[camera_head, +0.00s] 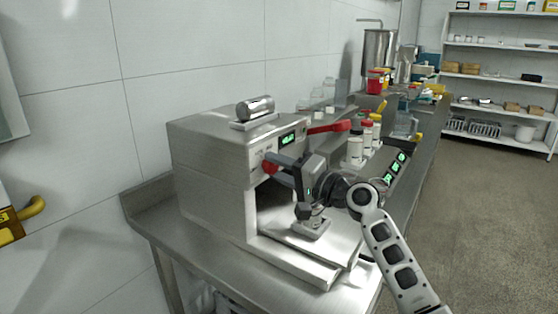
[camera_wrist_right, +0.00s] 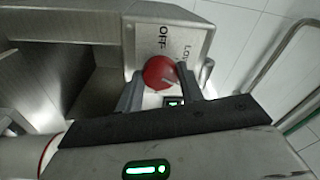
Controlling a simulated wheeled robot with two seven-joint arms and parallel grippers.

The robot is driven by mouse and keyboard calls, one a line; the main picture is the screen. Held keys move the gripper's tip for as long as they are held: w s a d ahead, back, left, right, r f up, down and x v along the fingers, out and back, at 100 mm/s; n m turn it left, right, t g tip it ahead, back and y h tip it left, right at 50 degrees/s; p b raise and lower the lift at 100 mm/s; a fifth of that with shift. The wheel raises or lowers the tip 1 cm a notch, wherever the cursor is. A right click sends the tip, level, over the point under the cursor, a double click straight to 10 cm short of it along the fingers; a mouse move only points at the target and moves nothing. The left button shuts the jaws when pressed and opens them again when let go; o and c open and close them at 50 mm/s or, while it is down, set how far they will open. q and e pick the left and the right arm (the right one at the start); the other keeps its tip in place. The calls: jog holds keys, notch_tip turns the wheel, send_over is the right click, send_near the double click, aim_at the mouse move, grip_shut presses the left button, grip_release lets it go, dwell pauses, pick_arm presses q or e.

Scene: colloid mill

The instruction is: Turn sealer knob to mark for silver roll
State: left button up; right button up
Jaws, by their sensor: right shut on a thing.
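The sealer (camera_head: 215,165) is a steel box machine on the steel counter, with a small green-lit display (camera_head: 288,139) on its front. A silver roll (camera_head: 255,108) lies on a holder on its top. A pale line shows on the knob's face. My left gripper is not in view.
A red lever (camera_head: 328,127) sticks out at the machine's upper right. White bottles (camera_head: 355,150) with coloured caps stand behind my right arm. More containers line the counter farther back. A shelf rack (camera_head: 500,75) stands at the far right, with open floor before it.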

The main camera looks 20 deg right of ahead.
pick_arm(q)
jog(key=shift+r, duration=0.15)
pick_arm(e)
jog(key=shift+f+m, duration=0.1)
jog(key=shift+m, duration=0.4)
jog(key=o, duration=1)
pick_arm(q)
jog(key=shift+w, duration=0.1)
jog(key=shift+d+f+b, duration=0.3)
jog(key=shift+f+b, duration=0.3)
jog(key=shift+b, duration=0.9)
pick_arm(e)
jog(key=shift+v, duration=8)
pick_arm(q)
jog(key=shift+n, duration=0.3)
pick_arm(e)
jog(key=shift+a, duration=0.1)
jog(key=shift+s, duration=0.1)
